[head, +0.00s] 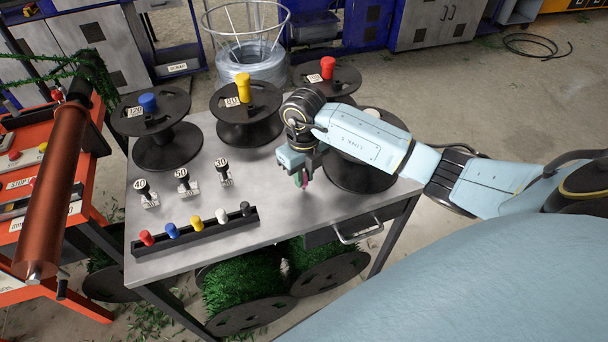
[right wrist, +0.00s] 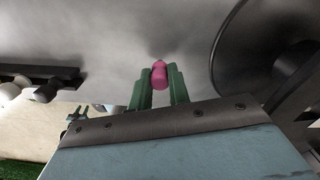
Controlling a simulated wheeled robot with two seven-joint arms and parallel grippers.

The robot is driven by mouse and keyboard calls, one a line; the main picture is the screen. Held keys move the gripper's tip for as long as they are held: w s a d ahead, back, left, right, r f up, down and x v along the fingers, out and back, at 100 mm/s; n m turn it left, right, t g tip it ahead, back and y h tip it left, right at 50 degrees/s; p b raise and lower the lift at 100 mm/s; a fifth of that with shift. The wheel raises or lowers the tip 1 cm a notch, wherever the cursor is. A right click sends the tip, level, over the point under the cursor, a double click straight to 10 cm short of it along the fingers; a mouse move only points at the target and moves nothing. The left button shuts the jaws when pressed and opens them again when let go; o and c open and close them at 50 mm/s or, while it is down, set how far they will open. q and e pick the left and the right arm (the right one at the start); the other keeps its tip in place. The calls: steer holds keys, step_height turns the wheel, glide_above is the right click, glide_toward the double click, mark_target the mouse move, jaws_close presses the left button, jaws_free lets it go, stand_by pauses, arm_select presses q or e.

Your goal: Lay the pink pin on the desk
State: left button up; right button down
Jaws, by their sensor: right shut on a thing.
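The pink pin (right wrist: 159,74) is between the two green fingers of my right gripper (right wrist: 159,88) in the right wrist view. The gripper is shut on it. In the head view my right gripper (head: 303,178) is over the right part of the grey metal desk (head: 262,188), and only a little of the pink pin shows at its fingertips. The pin is close to the desk top; I cannot tell whether it touches. My left gripper is not in view.
A black rack (head: 195,233) with several coloured pins stands along the desk's front left. Black spools (head: 168,145) line the back, and one (head: 360,172) is right beside my right gripper. Small numbered stamps (head: 184,183) stand at the left. The desk's middle is clear.

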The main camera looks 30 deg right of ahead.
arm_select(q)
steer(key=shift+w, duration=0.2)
arm_select(e)
steer(key=shift+f, duration=0.1)
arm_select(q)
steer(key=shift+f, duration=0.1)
arm_select(e)
steer(key=shift+f, duration=0.15)
steer(key=c, duration=1.3)
jaws_free()
steer(key=shift+r, duration=0.25)
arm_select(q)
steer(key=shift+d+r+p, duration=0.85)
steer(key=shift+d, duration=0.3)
arm_select(e)
step_height(320, 180, up, 12)
steer(key=shift+f, duration=0.1)
